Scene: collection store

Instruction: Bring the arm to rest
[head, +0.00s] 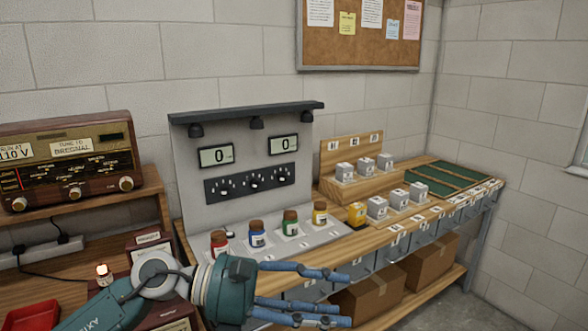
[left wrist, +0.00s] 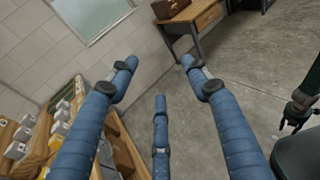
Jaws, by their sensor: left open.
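My left arm comes in from the lower left in the head view. My left gripper (head: 345,296) points right, in front of the bench's front edge, with its blue fingers spread and nothing between them. In the left wrist view the open left gripper (left wrist: 155,85) shows its three blue fingers apart, with bare floor beyond them. The fingers appear apart from the bench and its jars.
The wooden bench (head: 372,243) carries red, blue, green and yellow jars (head: 290,222), a grey panel with two displays (head: 240,185), and several small boxes (head: 377,207). Cardboard boxes (head: 368,298) sit on its lower shelf. A radio (head: 70,160) stands left. Open floor (left wrist: 230,60) lies beyond the fingers.

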